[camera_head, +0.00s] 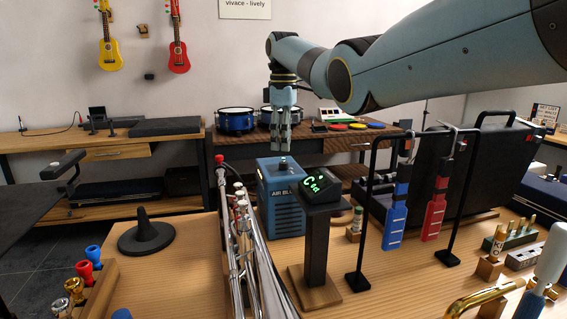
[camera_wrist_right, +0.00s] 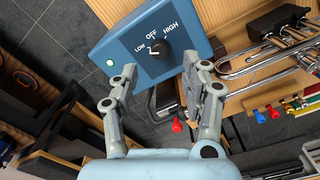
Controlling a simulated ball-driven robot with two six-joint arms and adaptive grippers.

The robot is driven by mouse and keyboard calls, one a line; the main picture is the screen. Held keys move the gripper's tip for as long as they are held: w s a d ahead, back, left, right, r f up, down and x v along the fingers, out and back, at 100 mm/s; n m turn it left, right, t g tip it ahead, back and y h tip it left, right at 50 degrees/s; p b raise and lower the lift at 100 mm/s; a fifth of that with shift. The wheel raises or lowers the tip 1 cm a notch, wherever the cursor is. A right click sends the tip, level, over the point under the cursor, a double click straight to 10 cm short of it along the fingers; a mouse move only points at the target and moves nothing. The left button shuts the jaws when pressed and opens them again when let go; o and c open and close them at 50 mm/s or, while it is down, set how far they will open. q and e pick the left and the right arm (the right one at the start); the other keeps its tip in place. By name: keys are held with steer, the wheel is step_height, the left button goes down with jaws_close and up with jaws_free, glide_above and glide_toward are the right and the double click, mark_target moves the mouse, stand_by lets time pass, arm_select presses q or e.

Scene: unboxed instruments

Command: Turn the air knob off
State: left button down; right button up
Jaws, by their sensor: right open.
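The blue air blower box (camera_head: 284,212) stands on the wooden bench in the head view. Its dark air knob (camera_head: 283,163) sits on the top panel. In the right wrist view the knob (camera_wrist_right: 159,48) shows with LOW, OFF and HIGH marks around it, and its white pointer appears turned toward LOW. My right gripper (camera_head: 282,146) points down just above the knob. In the right wrist view its two fingers (camera_wrist_right: 160,64) are apart, on either side of the knob, with nothing held. Contact with the knob cannot be told. My left gripper is not in view.
A tuner with a green display (camera_head: 315,186) on a dark stand (camera_head: 315,240) is close right of the blower. A black rack (camera_head: 358,278) holds blue and red tools. Bare bench (camera_head: 180,280) lies further left.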

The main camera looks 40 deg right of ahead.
mark_target(283, 162)
step_height(283, 162, down, 6)
steer(key=shift+r+b, duration=0.2)
steer(key=shift+b, duration=0.15)
jaws_close()
